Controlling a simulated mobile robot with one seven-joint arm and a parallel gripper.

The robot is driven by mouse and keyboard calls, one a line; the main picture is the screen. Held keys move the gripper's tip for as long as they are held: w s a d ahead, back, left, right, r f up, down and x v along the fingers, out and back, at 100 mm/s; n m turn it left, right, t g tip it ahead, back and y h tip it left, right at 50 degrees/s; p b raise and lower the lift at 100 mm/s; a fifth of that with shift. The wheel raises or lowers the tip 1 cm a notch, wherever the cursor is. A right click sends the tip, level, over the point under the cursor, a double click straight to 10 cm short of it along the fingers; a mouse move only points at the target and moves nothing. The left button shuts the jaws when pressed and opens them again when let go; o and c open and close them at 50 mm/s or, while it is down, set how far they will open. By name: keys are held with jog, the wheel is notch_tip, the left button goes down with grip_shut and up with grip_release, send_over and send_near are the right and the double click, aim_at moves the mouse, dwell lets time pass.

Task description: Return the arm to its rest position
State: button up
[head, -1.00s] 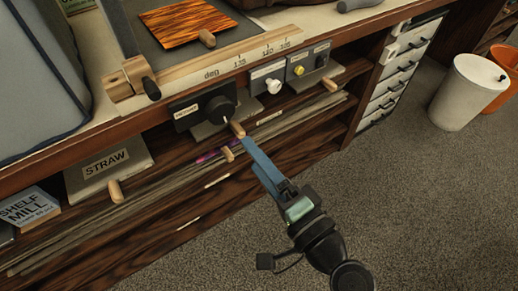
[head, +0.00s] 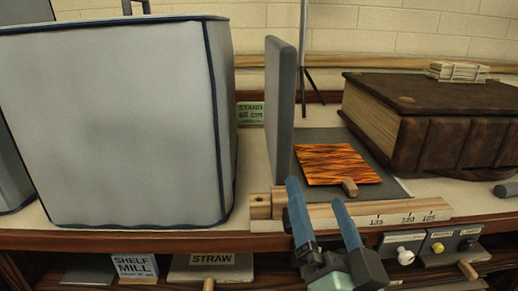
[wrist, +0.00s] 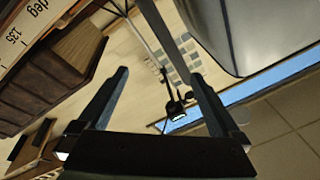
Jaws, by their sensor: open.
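My gripper (head: 320,208) is open and empty in the head view, its two blue fingers pointing up in front of the bench edge. Behind the fingers is the wooden degree rail (head: 385,212). The wrist view also shows my gripper (wrist: 160,78) with its dark fingers spread wide and nothing between them. Through the gap I see the pale wall and a dark stand, some way off.
A large grey covered box (head: 120,120) fills the bench's left. A grey upright panel (head: 281,105), an orange marbled sheet (head: 335,163) and a thick brown book (head: 445,125) stand or lie on the bench.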

jog(key=s+a+r+n+t+h+p, duration=0.1)
jog(key=s+a+r+n+t, duration=0.15)
jog(key=r, duration=0.75)
jog(key=s+a+r+n+t+p, duration=0.1)
jog(key=s+a+r+n+t, duration=0.15)
jog(key=r, duration=0.65)
jog(key=s+a+r+n+t+h, duration=0.1)
jog(key=s+a+r+t, duration=0.2)
jog(key=r, duration=0.7)
notch_tip(320, 180, up, 32)
jog(key=g+p, duration=0.1)
jog(key=p, duration=3.1)
jog(key=shift+a+f+p, duration=0.2)
jog(key=shift+a+p, duration=0.1)
jog(key=shift+p, duration=0.05)
jog(key=shift+f, duration=0.15)
